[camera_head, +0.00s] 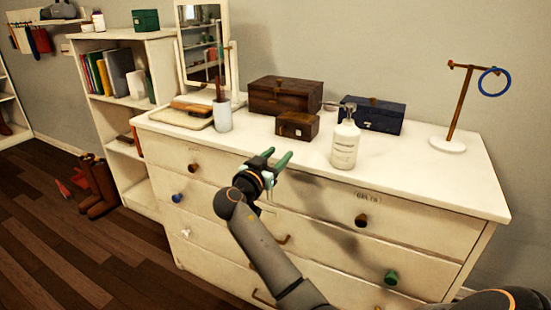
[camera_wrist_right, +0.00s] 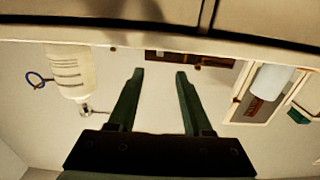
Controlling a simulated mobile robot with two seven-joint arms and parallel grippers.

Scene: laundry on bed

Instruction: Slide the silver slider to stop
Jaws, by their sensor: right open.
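I cannot make out a silver slider in either view. My right gripper (camera_head: 276,154) is in front of the upper drawers of the white dresser (camera_head: 440,185), near its front top edge. Its two green fingers are apart with nothing between them; they also show in the wrist view (camera_wrist_right: 160,74). The small wooden box (camera_head: 297,125) stands on the top just beyond the fingers. My right arm hides part of the drawer fronts. My left gripper is not in view.
The dresser top holds a white pump bottle (camera_head: 345,145), a white cup (camera_head: 222,117), a larger brown box (camera_head: 285,95), a dark blue box (camera_head: 372,115), a mirror (camera_head: 207,45) and a stand with a blue ring (camera_head: 494,82). Knobs, including a green one (camera_head: 391,277), jut from the drawers.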

